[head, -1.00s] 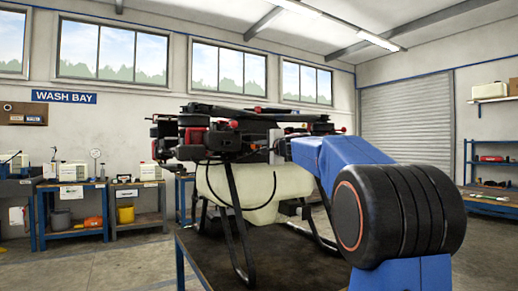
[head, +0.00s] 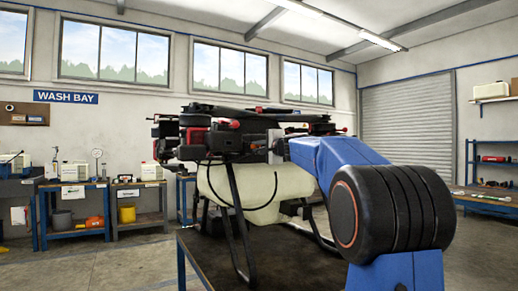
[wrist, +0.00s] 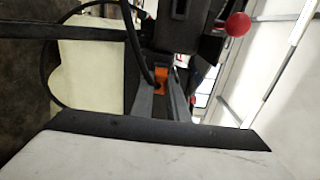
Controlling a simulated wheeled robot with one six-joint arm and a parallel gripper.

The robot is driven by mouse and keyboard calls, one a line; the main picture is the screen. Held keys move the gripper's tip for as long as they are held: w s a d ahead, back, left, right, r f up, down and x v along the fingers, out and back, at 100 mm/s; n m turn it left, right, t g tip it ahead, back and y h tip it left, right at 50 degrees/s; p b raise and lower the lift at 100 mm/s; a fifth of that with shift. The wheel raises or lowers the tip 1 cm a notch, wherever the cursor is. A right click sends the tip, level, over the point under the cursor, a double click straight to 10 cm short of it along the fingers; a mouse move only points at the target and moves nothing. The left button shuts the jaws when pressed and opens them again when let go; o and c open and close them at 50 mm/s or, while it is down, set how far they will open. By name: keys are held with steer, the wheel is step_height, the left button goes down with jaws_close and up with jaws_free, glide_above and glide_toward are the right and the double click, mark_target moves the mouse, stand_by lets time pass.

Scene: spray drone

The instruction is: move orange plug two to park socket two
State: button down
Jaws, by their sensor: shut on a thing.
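My gripper shows in the wrist view (wrist: 162,98) with its two grey fingers close together on an orange plug (wrist: 159,78). A black cable runs down to the plug. The plug is right under the drone's dark frame. I cannot tell whether it sits in a socket. In the head view the spray drone (head: 225,138) stands on a dark-topped table (head: 215,262), with its pale tank (head: 265,185) below the frame. My blue arm reaches to the drone's right side, and the plug cannot be made out there. No park socket can be told apart.
A red knob (wrist: 238,24) sticks out beside the gripper in the wrist view. The drone's black landing legs (head: 240,225) and a looping black hose (head: 272,195) are close to the arm. Workbenches (head: 75,200) line the back wall, with open floor before them.

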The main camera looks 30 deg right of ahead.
steer(key=shift+w, duration=0.45)
steer(key=c, duration=1.6)
jaws_free()
steer(key=shift+c, duration=0.2)
steer(key=shift+s, duration=0.1)
steer(key=s, duration=1.7)
steer(key=shift+d, duration=0.25)
steer(key=shift+s, duration=0.1)
